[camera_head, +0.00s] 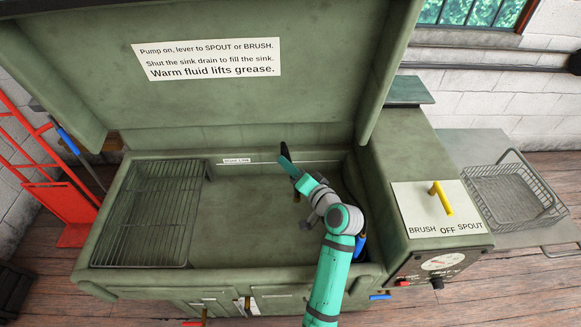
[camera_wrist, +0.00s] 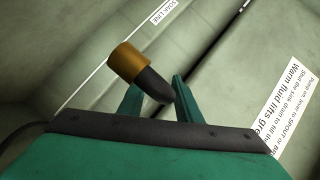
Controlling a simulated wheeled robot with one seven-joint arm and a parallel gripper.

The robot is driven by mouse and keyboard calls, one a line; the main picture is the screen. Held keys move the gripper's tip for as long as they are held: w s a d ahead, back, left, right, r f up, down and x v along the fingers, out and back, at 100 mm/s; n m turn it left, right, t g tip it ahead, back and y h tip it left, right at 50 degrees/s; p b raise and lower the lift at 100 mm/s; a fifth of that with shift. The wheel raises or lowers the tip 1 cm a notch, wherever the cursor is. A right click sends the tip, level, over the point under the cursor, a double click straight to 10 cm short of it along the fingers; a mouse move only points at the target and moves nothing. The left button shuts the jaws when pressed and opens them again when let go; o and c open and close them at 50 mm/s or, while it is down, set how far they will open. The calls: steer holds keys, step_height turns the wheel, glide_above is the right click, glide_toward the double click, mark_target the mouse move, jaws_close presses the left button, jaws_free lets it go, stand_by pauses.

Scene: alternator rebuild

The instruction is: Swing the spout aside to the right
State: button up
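A brass collar with a black rounded tip (camera_wrist: 128,62), which looks like the end of the spout, shows in the wrist view. It lies in front of my gripper (camera_wrist: 158,86), its black tip overlapping the space between the two teal fingers. The fingers stand apart; I cannot tell whether they touch it. In the head view my gripper (camera_head: 286,156) is over the back part of the sink basin, near its rear wall. The rest of the spout is hidden by my arm.
The green sink (camera_head: 240,225) holds a wire rack (camera_head: 150,215) at left. Its raised lid (camera_head: 220,105) stands behind. A yellow lever (camera_head: 441,198) sits by BRUSH, OFF and SPOUT marks. A wire basket (camera_head: 510,195) is at right; a red hand truck (camera_head: 60,205) at left.

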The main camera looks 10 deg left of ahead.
steer(key=v, duration=1.1)
steer(key=shift+w, duration=0.1)
